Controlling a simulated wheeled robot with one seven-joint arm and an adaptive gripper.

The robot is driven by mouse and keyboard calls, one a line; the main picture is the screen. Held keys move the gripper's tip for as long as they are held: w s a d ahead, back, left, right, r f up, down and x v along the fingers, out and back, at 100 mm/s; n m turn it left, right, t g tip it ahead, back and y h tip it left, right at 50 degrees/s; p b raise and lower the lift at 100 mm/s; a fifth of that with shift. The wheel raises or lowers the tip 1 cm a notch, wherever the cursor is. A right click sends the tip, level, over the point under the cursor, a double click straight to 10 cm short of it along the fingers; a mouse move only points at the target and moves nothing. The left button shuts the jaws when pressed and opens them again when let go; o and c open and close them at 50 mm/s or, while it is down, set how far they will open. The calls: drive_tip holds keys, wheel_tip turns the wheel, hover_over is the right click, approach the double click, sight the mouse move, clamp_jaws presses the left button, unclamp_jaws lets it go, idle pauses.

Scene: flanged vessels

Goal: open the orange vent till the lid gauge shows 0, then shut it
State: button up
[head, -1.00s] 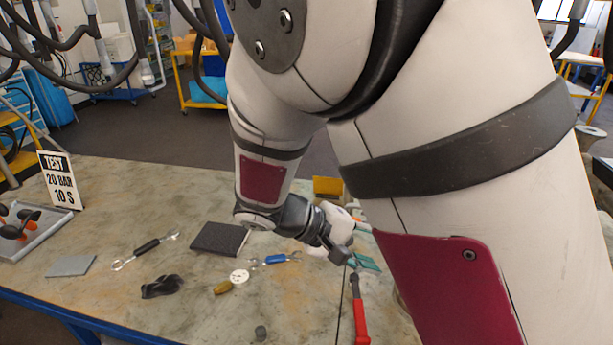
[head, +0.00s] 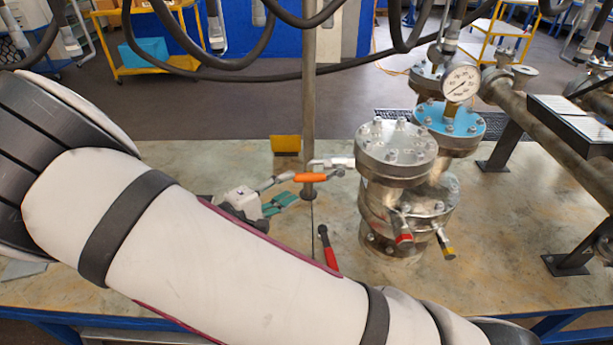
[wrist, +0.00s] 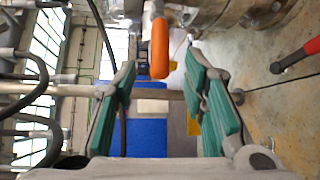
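The orange vent handle (head: 310,177) sticks out on the left side of the silver flanged vessel (head: 396,160). In the wrist view the orange handle (wrist: 160,48) stands just beyond and between my fingertips. My gripper (head: 278,203) has green finger pads and is to the left of the handle. In the wrist view my gripper (wrist: 162,70) is open with its fingers apart and nothing gripped. The round white lid gauge (head: 461,83) stands above a blue flange (head: 450,122); its needle is too small to read surely.
A red-handled tool (head: 327,250) lies on the table (head: 300,285) left of the vessel. A vertical post (head: 309,100) stands behind the orange handle. Hoses hang overhead.

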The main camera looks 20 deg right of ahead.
sight(302, 180)
drive_tip(key=x, duration=0.7)
drive_tip(key=shift+w+d+p, duration=0.15)
drive_tip(key=shift+d+p, duration=0.1)
drive_tip(key=shift+p, duration=0.1)
clamp_jaws()
